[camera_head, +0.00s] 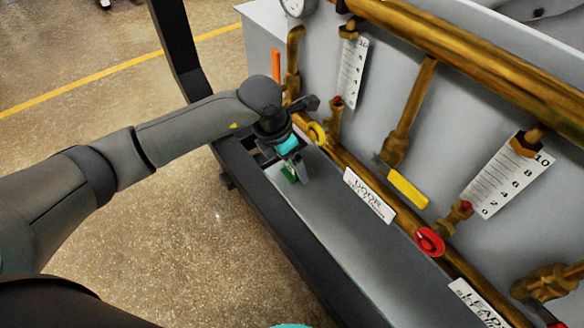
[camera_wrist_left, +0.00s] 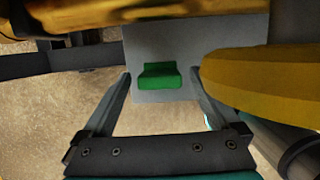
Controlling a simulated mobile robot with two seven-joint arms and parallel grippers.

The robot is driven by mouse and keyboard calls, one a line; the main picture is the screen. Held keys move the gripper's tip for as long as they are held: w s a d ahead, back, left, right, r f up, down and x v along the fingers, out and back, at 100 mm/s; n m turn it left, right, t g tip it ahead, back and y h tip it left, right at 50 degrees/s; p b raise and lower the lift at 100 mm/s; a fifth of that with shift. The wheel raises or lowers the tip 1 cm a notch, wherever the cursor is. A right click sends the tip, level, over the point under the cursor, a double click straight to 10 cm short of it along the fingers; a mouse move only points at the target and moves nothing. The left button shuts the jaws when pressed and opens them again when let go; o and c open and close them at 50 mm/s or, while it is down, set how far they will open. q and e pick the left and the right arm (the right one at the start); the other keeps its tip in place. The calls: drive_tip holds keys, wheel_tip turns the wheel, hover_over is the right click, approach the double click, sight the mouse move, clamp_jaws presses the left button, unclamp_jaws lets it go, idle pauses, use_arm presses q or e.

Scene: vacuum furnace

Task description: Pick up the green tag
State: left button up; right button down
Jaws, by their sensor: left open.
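The green tag (camera_wrist_left: 158,77) lies on the grey ledge (camera_wrist_left: 147,97) in the left wrist view, between the two fingers and a little beyond their tips. My left gripper (camera_wrist_left: 160,82) is open and empty, its fingers apart on either side of the tag. In the head view the tag (camera_head: 290,174) is a small green patch, partly hidden by the left gripper (camera_head: 296,170), which is low over the far left end of the ledge.
Brass pipes run along the panel beside the ledge. A yellow lever (camera_head: 317,134) is close to my left gripper. A yellow handle (camera_head: 407,188), a red valve knob (camera_head: 430,242) and a label plate (camera_head: 369,194) are farther right. The ledge's middle is bare.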

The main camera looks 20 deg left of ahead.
use_arm(q)
drive_tip(key=shift+c, duration=0.2)
drive_tip(key=c, duration=1.4)
drive_tip(key=shift+r, duration=0.1)
